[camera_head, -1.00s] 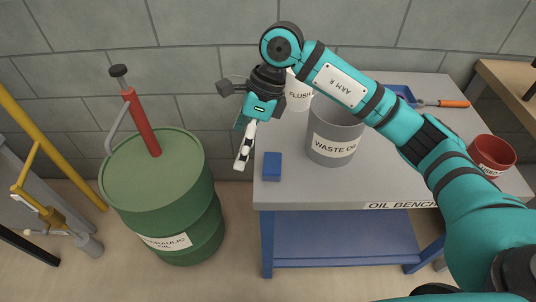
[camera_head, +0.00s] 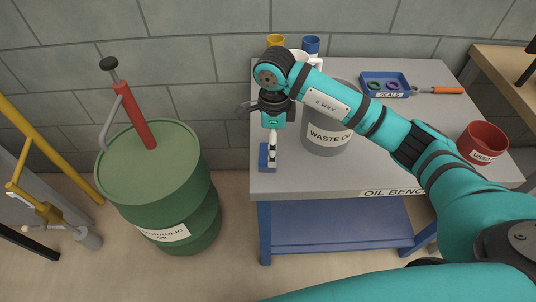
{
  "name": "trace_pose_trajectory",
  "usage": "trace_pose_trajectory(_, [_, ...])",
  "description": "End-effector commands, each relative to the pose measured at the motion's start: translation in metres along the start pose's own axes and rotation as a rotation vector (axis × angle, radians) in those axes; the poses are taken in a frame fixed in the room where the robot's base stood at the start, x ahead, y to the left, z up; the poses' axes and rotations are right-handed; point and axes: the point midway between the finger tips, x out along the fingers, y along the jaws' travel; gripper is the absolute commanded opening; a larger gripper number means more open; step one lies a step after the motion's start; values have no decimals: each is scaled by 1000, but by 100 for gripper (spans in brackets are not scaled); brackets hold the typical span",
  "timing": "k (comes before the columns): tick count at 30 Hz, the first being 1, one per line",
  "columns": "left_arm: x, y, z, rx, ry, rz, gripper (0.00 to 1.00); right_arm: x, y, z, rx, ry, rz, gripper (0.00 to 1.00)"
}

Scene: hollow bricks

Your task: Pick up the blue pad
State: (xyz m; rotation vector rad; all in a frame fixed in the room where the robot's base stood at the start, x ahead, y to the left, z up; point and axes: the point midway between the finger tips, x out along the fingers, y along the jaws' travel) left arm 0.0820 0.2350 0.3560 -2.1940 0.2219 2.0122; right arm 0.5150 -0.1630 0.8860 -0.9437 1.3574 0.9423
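The blue pad (camera_head: 263,157) is a small block lying near the left edge of the grey oil bench (camera_head: 290,183). My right gripper (camera_head: 271,160) comes down over it from above. Its pale, dark-banded fingers cover part of the pad, with blue showing on either side. I see the fingers nearly edge-on, so I cannot tell whether they are open or shut, or whether they touch the pad. The pad appears to rest on the bench. My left gripper is not in view.
A grey waste oil bucket (camera_head: 328,140) stands just right of the pad, partly behind my arm. Yellow (camera_head: 275,41) and blue (camera_head: 311,44) containers, a seals tray (camera_head: 385,84) and a red bucket (camera_head: 482,141) are also on the bench. A green drum (camera_head: 155,190) stands left.

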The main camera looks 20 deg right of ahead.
Motion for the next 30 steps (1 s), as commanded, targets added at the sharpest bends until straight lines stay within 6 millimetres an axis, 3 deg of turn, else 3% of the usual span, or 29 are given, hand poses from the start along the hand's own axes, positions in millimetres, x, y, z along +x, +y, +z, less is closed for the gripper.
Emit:
trace_pose_trajectory(12, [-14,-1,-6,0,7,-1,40,48,0,13,1,0,3,100])
trace_pose_trajectory(21, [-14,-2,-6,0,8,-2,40,53,-1,13,-1,-1,0,100])
trace_pose_trajectory(30, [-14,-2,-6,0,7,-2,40,53,-1,13,-1,-1,0,61])
